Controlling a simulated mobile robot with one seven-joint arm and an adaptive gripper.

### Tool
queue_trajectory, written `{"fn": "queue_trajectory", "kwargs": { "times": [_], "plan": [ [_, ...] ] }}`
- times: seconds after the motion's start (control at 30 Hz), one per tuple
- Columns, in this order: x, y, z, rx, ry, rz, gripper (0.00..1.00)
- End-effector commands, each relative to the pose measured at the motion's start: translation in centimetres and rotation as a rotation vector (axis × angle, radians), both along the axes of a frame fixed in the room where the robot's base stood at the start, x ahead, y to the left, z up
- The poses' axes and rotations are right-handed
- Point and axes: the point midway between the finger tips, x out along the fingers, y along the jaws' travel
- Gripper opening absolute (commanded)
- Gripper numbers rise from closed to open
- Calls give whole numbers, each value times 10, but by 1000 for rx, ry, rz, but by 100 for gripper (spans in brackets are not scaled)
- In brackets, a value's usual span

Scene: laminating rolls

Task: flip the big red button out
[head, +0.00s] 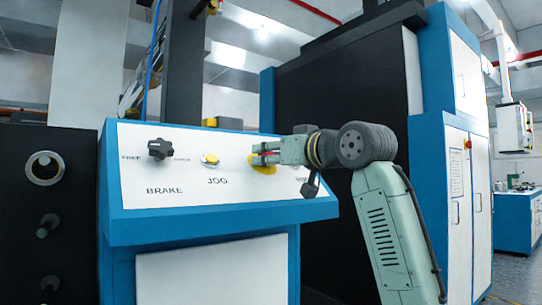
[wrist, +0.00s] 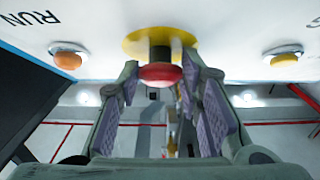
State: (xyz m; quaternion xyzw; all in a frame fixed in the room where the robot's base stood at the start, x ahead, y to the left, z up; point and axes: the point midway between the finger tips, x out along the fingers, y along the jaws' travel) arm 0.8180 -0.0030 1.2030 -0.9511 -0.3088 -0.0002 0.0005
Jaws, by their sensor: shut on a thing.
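The big red button (wrist: 160,73) sits on a dark stem in front of a yellow round plate (wrist: 139,44) on the white panel. In the wrist view my gripper (wrist: 161,66) has one finger on each side of the button, shut on it near the fingertips. In the head view my gripper (head: 257,154) reaches the panel from the right, and its fingers mostly hide the button. The yellow plate (head: 263,168) shows below the fingers. I cannot tell how far the button stands out.
The sloped white panel (head: 220,195) has a blue frame. Another black knob (head: 310,187) is close below my wrist. A blue and white cabinet (head: 456,185) stands at the right.

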Motion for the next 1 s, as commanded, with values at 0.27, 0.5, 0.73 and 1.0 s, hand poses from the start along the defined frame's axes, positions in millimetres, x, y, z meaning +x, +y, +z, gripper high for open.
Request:
{"fn": "queue_trajectory", "kwargs": {
  "times": [0.27, 0.5, 0.73, 1.0],
  "plan": [
    [-1, 1, 0, -1, 0, 2, 0],
    [-1, 1, 0, -1, 0, 2, 0],
    [-6, -3, 11, -1, 1, 4, 0],
    [-8, -5, 10, 1, -3, 2, 0]
  ]
}}
